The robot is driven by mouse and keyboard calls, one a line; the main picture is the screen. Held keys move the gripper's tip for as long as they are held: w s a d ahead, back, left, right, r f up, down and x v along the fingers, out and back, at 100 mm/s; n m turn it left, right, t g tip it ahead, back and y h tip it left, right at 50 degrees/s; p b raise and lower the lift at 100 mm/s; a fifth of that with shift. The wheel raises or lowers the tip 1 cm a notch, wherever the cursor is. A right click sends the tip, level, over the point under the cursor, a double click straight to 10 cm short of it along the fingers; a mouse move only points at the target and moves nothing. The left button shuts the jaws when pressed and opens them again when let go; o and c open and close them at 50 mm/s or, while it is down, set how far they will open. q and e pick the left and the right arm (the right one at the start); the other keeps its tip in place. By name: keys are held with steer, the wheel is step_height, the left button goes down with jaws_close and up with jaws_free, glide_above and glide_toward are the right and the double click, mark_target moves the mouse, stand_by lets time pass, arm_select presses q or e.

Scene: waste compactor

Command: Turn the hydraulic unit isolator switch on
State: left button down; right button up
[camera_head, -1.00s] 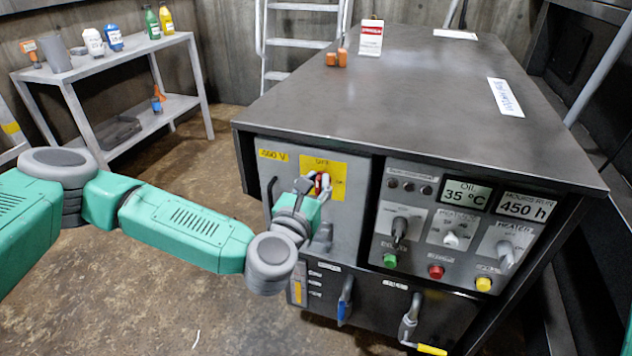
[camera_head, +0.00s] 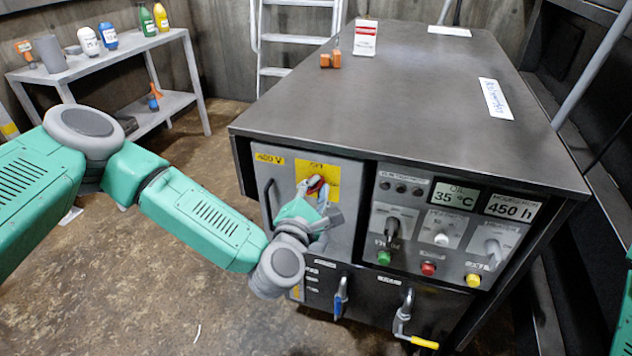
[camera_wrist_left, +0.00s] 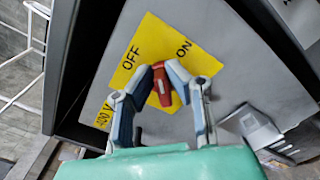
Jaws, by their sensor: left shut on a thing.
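The isolator switch has a red handle (camera_head: 317,186) on a yellow plate (camera_head: 331,172) marked OFF and ON, on the upper left panel of the grey cabinet. In the left wrist view, the red handle (camera_wrist_left: 161,86) stands between the fingertips. Its far end points between the OFF and ON marks. My left gripper (camera_head: 312,192) is at the plate, shut on the red handle, with a finger on each side. The gripper hides part of the switch in the head view. My right gripper is not in view.
To the right are a panel with an oil display (camera_head: 454,196) and green, red and yellow buttons. Two valve levers hang below, one blue (camera_head: 340,298), one yellow-tipped (camera_head: 424,343). A black door handle (camera_head: 268,202) lies left of the switch. A shelf (camera_head: 110,62) stands back left.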

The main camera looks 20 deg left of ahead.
arm_select(q)
steer(key=m+p, duration=0.1)
steer(key=m, duration=0.2)
steer(key=f+m+p, duration=0.1)
steer(key=m, duration=0.2)
steer(key=m+p, duration=0.1)
steer(key=m, duration=0.2)
steer(key=shift+s+d+f, duration=0.2)
steer(key=shift+d+f, duration=0.1)
steer(key=shift+f, duration=0.2)
steer(key=c, duration=1.6)
jaws_free()
steer(key=shift+w, duration=0.1)
steer(key=shift+r, duration=0.2)
steer(key=s, duration=1.2)
steer(key=shift+a+f, duration=0.1)
steer(key=shift+a, duration=0.1)
